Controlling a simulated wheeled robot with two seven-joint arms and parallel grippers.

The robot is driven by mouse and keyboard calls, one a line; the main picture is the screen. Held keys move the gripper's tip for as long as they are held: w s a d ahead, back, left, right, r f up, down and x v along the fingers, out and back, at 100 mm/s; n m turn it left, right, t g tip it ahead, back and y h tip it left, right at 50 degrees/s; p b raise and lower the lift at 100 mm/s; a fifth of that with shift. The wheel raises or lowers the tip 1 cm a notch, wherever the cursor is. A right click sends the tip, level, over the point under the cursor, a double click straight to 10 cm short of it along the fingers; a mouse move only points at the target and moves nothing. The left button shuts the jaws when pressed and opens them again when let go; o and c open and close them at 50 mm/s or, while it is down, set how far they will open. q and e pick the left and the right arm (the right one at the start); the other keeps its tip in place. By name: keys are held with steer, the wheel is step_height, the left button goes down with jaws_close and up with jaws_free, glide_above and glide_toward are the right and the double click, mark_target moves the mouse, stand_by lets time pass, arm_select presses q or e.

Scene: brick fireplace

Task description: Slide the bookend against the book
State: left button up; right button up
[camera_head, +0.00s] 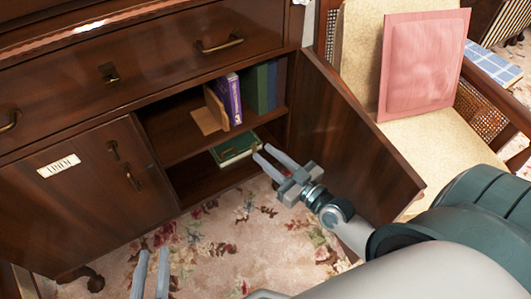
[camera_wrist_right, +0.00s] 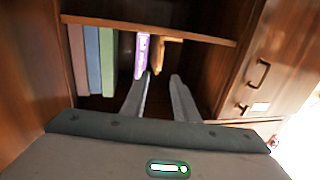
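The wooden L-shaped bookend (camera_head: 211,111) stands on the cabinet's upper shelf; its flat foot points left. The purple book (camera_head: 234,98) stands just right of its upright panel. In the right wrist view, which is upside down, the purple book (camera_wrist_right: 142,52) and the bookend (camera_wrist_right: 167,39) stand side by side; I cannot tell whether they touch. My right gripper (camera_head: 261,151) is open and empty, in front of and below the shelf. In the wrist view its fingers (camera_wrist_right: 160,78) point toward the book and bookend. My left gripper (camera_head: 153,254) is open and empty, low over the carpet.
Several upright books (camera_head: 262,87) stand right of the purple book, across a gap. A green book (camera_head: 234,150) lies in the lower compartment. The open cabinet door (camera_head: 350,135) flanks my right arm. A chair (camera_head: 430,145) with a pink panel (camera_head: 422,62) stands beyond.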

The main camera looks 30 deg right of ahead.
steer(key=s+a+g, duration=0.1)
steer(key=s+a, duration=0.5)
steer(key=a, duration=0.3)
steer(key=s+a+r+g+y, duration=0.1)
steer(key=s+a, duration=0.5)
steer(key=a, duration=0.3)
steer(key=shift+s+g+y, duration=0.3)
steer(key=shift+g, duration=0.1)
steer(key=shift+s, duration=0.1)
